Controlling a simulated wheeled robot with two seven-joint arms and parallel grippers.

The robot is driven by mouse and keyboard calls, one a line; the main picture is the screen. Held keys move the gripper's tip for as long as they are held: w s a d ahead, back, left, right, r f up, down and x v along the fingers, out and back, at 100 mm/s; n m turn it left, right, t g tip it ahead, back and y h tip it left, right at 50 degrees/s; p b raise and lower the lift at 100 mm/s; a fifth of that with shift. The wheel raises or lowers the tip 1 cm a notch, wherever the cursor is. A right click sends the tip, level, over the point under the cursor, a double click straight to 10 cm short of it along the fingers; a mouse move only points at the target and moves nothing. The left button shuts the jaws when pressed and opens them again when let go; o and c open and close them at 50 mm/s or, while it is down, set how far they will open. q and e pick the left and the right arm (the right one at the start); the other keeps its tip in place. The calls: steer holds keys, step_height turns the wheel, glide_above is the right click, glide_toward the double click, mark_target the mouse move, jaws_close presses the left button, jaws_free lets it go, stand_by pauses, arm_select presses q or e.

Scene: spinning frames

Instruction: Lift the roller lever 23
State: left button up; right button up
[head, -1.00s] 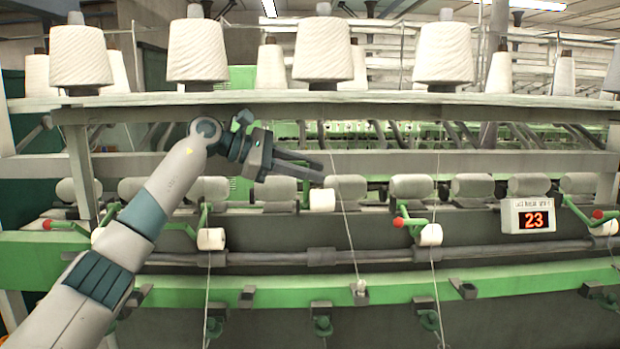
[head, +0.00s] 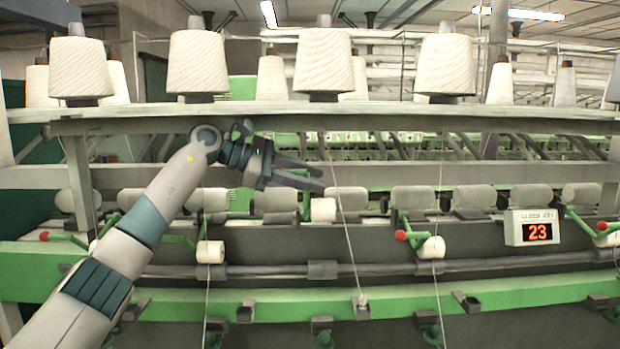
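The red number display (head: 532,228) reads 23 and sits on the front of the spinning frame at the right. A green roller lever with a red knob (head: 401,236) is left of it, beside a white roller (head: 431,248). Another red-knobbed lever (head: 602,226) is right of it, cut by the picture edge. I cannot tell for sure which lever the 23 marks. My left gripper (head: 323,180) is open and empty, with a narrow gap between its fingers. It points right, in front of the frame and above a white roller (head: 323,210), left of both levers. My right gripper is out of view.
A shelf (head: 400,113) with large yarn cones (head: 323,62) runs across above my gripper. A thin thread (head: 346,235) hangs just right of my fingertips. A long grey bar (head: 400,268) and green rail (head: 290,300) run below. More red-knobbed levers (head: 46,236) are at the left.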

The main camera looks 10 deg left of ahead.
arm_select(q)
steer(key=shift+f, duration=0.1)
steer(key=shift+s+a+b, duration=0.25)
steer(key=shift+a+b, duration=0.35)
steer(key=shift+b, duration=0.25)
steer(key=s+a+r+b, duration=0.1)
steer(key=s+a+b, duration=0.4)
steer(key=a, duration=0.7)
steer(key=shift+s, duration=0.6)
